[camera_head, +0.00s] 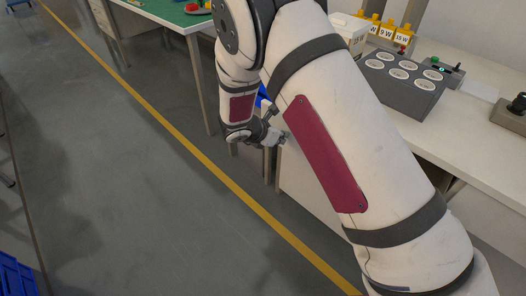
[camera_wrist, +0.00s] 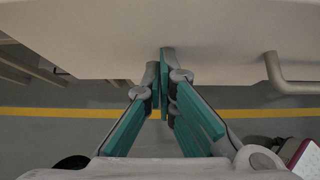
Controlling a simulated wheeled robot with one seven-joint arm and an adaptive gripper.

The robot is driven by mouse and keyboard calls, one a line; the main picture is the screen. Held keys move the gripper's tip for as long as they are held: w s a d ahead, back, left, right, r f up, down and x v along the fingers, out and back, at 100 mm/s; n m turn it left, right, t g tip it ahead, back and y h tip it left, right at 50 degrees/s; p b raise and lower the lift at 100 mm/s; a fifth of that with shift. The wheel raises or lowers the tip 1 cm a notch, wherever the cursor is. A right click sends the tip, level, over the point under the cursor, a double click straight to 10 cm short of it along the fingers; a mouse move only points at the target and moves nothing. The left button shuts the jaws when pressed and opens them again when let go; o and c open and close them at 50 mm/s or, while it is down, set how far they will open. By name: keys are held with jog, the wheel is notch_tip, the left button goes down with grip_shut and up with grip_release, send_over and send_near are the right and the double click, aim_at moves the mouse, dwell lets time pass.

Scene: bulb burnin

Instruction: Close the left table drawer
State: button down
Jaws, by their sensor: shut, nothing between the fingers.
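My gripper (camera_wrist: 163,62) is shut and empty, its teal fingers together in the wrist view. Its tips are at a broad pale panel (camera_wrist: 220,35), which seems to be a drawer front; I cannot tell whether they touch it. A grey bar handle (camera_wrist: 292,86) sticks out from the panel to the right of the fingers. In the head view my gripper (camera_head: 280,138) is low beside the front of the white table (camera_head: 466,127). My arm covers most of the table's front there, so how far the left drawer stands out cannot be told.
On the table are a grey box with round white sockets (camera_head: 403,80), a small control unit (camera_head: 440,68), and yellow-topped holders with wattage labels (camera_head: 385,30). A green-topped table (camera_head: 165,12) stands at the back. Open floor with a yellow line (camera_head: 185,140) lies to the left.

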jog(key=w+d+b, duration=0.2)
jog(key=w+d, duration=0.7)
jog(key=shift+w+d, duration=0.45)
jog(key=shift+d+r, duration=0.1)
